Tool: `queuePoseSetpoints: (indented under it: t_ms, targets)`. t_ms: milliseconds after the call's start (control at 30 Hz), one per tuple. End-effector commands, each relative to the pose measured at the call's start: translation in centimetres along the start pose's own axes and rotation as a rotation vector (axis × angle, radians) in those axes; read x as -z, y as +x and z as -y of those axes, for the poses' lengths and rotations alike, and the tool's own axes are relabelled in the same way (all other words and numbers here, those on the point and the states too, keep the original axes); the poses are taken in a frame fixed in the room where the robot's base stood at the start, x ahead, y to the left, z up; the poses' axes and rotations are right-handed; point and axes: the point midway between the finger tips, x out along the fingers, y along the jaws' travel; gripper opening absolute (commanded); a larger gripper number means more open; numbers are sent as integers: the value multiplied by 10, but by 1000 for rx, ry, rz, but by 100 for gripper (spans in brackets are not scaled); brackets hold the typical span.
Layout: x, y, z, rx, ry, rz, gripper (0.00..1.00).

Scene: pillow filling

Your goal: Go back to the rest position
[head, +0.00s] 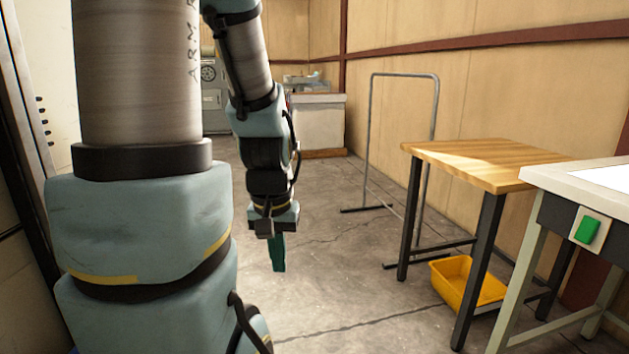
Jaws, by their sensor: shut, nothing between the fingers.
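My gripper (278,266) hangs at the end of my arm, a little left of the middle of the head view. It points down over the bare concrete floor. Its green fingers are together and nothing shows between them. My arm fills the left side of the view, with the upper links close to the camera. No table or object touches the gripper.
A wooden-topped table (488,163) stands at the right, with a yellow bin (467,284) on the floor beneath. A white-topped bench (580,177) with a green switch is at the right edge. A metal rail frame (404,75) stands behind. The concrete floor (340,270) between is clear.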

Motion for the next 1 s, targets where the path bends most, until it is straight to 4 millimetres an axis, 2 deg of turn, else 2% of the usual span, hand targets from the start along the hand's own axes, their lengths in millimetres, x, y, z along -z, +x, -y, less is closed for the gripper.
queuePoseSetpoints:
  t_ms: [33, 100, 400, 500, 700, 1000]
  targets:
    - [5, -32, 0, 0, 1, -1, 0]
    - [8, -55, 0, 0, 1, -1, 0]
    - [21, -146, -1, 0, 2, -1, 0]
    - [24, -170, -1, 0, 2, -1, 0]
    - [27, -195, -1, 0, 2, -1, 0]
    - [28, -195, -1, 0, 2, -1, 0]
